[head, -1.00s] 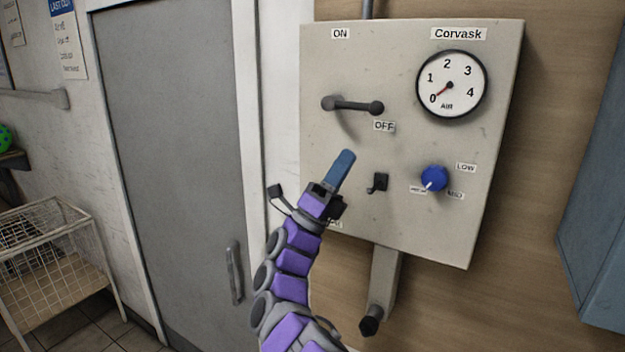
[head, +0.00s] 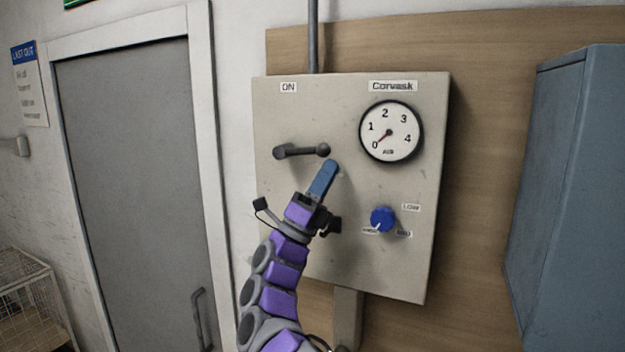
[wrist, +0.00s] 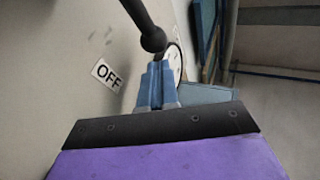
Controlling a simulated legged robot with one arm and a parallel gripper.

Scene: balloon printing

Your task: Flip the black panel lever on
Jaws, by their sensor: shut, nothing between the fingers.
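The black panel lever (head: 300,151) sticks out sideways on the upper left of the beige panel (head: 420,250). It lies roughly level, with its round knob at the right end, below the ON label (head: 288,87). My gripper (head: 325,172) is shut and empty, its blue fingers pointing up just below the knob. In the wrist view, the lever's bar and knob (wrist: 153,39) hang just past the tips of my gripper (wrist: 158,80). I cannot tell whether they touch. The OFF label (wrist: 106,74) shows left of the fingers there; my gripper hides it in the head view.
An air gauge (head: 391,131) reading about 0 and a blue knob (head: 382,219) sit on the panel's right side. A blue-grey cabinet (head: 565,190) stands to the right. A grey door (head: 135,180) and a wire basket (head: 30,310) are to the left.

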